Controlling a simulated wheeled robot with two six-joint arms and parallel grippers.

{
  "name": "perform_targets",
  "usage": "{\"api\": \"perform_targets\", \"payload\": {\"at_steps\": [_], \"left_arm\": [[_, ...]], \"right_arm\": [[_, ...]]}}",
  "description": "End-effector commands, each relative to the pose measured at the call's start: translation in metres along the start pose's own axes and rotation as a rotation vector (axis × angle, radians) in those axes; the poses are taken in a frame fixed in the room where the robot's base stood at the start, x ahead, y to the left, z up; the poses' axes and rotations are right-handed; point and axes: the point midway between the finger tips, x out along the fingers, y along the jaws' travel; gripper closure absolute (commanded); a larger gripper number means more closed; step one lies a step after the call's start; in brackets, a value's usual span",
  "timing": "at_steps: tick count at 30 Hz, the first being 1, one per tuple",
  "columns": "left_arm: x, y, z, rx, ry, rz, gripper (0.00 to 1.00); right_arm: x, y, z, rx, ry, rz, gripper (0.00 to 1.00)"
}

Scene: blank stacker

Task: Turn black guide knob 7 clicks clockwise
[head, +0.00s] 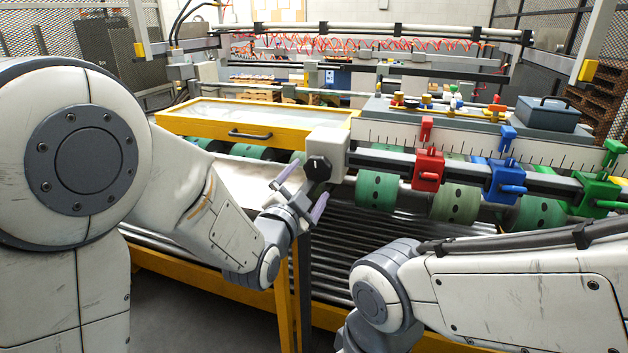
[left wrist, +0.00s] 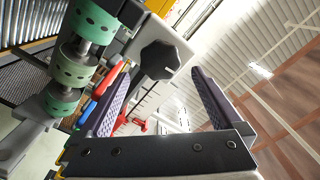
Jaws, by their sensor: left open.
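The black guide knob (head: 318,168) is a dark lobed knob on the front of a white block at the left end of the guide rail. My left gripper (head: 303,189) is open and empty, just in front of and slightly below the knob, with its two purple-grey fingers pointing toward it. In the left wrist view the knob (left wrist: 160,60) shows just beyond and between the open fingertips (left wrist: 161,76), and I see no contact. My right arm comes in at the lower right; its gripper is out of view.
Red (head: 428,170), blue (head: 505,180) and green (head: 597,194) clamp blocks sit on the rail right of the knob. Green rollers (head: 455,203) lie beneath. A yellow-framed cover (head: 240,122) is behind, and a grey toolbox (head: 548,114) stands at the back right.

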Motion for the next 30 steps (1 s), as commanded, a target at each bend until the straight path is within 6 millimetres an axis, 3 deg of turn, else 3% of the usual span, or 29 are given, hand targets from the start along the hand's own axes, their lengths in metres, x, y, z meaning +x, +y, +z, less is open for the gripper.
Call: {"api": "perform_targets", "payload": {"at_steps": [7, 19, 23, 30], "left_arm": [[-0.028, 0.0, 0.0, 0.0, 0.0, -0.001, 0.0], [-0.03, 0.0, 0.0, 0.0, 0.0, 0.0, 0.0], [-0.022, -0.001, -0.001, 0.0, -0.001, 0.001, 0.0], [0.019, -0.002, -0.001, 0.0, -0.002, 0.001, 0.0]], "right_arm": [[0.009, 0.001, 0.0, 0.0, 0.0, 0.0, 0.0], [0.008, 0.001, 0.0, 0.0, 0.0, 0.0, 0.0], [0.005, 0.0, 0.0, 0.0, 0.0, 0.0, 0.0], [-0.009, -0.001, -0.001, 0.0, 0.0, 0.0, 0.0]]}}
